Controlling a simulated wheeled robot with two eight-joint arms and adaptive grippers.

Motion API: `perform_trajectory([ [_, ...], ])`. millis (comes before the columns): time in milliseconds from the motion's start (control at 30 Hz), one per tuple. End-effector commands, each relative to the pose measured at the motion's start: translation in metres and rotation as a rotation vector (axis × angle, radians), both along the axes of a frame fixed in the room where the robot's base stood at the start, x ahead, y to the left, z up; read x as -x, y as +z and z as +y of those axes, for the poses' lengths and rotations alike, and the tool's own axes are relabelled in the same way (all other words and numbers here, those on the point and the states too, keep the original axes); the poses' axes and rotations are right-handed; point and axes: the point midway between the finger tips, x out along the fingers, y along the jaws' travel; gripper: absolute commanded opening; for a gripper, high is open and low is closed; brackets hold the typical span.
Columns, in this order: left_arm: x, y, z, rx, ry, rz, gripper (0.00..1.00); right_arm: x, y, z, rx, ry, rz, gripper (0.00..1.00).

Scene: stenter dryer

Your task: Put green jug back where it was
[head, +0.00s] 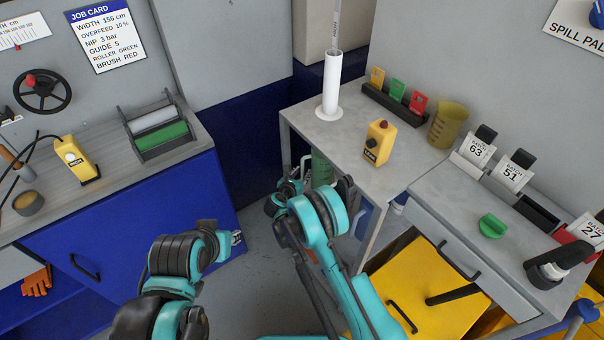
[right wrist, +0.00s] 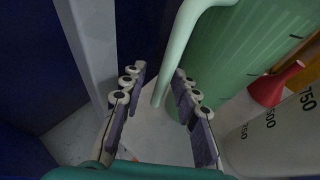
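The green jug (head: 320,170) stands low beside the grey table in the head view, partly hidden by my right arm. In the right wrist view the jug (right wrist: 235,60) fills the upper right, and its pale green handle (right wrist: 178,60) comes down to between the two finger lines. My right gripper (right wrist: 158,95) is open, its fingers apart on either side of the handle's lower part, and does not appear closed on it. In the head view my right gripper (head: 292,185) is mostly hidden by its own arm. My left gripper (head: 236,238) shows only in small part at the blue cabinet's edge.
A clear graduated jug (right wrist: 265,135) and a red cone-shaped object (right wrist: 278,84) stand right of the green jug. A pale table leg (right wrist: 90,50) rises left of the fingers. The tabletop (head: 350,160) above holds a white tube (head: 331,85) and a yellow box (head: 379,142).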

Motion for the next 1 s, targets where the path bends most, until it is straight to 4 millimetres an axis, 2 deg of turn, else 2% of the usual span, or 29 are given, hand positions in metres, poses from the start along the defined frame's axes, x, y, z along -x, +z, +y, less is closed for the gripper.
perform_trajectory([
  [267,0.0,0.003,0.0,0.0,0.0,0.0,0.3,0.004,0.005,0.002,0.001,0.0,0.0,0.31],
  [367,0.0,0.01,0.0,0.0,0.0,0.0,0.3,0.017,0.013,0.008,0.001,0.004,-0.001,0.31],
  [700,0.0,0.036,0.0,0.0,0.0,0.0,0.3,0.081,0.041,0.031,0.0,0.002,-0.001,0.31],
  [833,0.0,0.04,0.0,0.0,0.0,0.0,0.3,0.096,0.047,0.036,0.001,0.001,0.0,0.31],
  [1000,0.0,0.042,0.0,0.0,0.0,0.0,0.3,0.104,0.049,0.038,0.0,0.0,0.0,0.31],
])
